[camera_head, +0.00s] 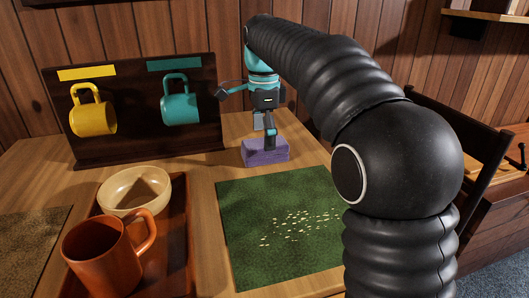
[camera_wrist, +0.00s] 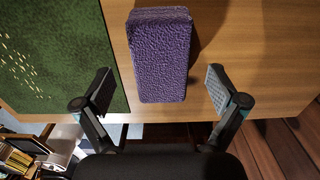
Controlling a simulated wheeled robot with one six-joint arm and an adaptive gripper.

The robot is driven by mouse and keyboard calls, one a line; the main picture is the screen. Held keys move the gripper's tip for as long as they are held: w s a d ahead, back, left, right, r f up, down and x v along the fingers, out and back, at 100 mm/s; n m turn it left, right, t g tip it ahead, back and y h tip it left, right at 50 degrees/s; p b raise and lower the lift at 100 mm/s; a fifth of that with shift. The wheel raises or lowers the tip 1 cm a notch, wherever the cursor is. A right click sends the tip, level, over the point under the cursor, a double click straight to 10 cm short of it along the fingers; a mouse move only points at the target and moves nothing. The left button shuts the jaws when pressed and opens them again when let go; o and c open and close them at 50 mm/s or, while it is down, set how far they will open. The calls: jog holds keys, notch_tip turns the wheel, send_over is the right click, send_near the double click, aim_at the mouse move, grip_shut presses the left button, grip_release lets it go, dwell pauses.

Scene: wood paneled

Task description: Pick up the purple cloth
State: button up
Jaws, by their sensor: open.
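The purple cloth (camera_head: 265,151) is a thick, block-shaped, rough-textured piece lying on the wooden table just behind the green mat. In the wrist view the purple cloth (camera_wrist: 161,54) sits upper centre, its near end between the open fingers. My gripper (camera_head: 264,127) is above the cloth in the head view, with one finger in front of it. In the wrist view my gripper (camera_wrist: 160,91) has its two fingers spread wide on either side of the cloth, with gaps on both sides. It holds nothing. Whether the fingertips are level with the cloth cannot be told.
A green mat (camera_head: 262,235) with scattered pale crumbs lies in front of the cloth. A tray (camera_head: 177,240) holds a cream bowl (camera_head: 136,189) and an orange-brown mug (camera_head: 103,257). Behind stands a dark rack (camera_head: 139,142) with a yellow mug (camera_head: 92,112) and a teal mug (camera_head: 180,102).

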jog(key=shift+f, duration=2)
jog(key=c, duration=1.2)
jog(key=shift+r, duration=0.1)
jog(key=shift+r, duration=0.5)
jog(key=r, duration=0.1)
jog(key=d+r, duration=0.1)
jog(key=r, duration=0.1)
jog(key=shift+s+r, duration=0.15)
jog(key=shift+r, duration=0.15)
jog(key=s+d+r, duration=0.1)
jog(key=d+r, duration=0.1)
jog(key=d, duration=0.1)
jog(key=s+d+r, duration=0.2)
jog(key=d, duration=0.1)
jog(key=s+d+r, duration=0.2)
jog(key=d, duration=0.1)
jog(key=shift+s+d+r, duration=0.1)
jog(key=shift+s+r, duration=0.05)
jog(key=shift+s, duration=0.05)
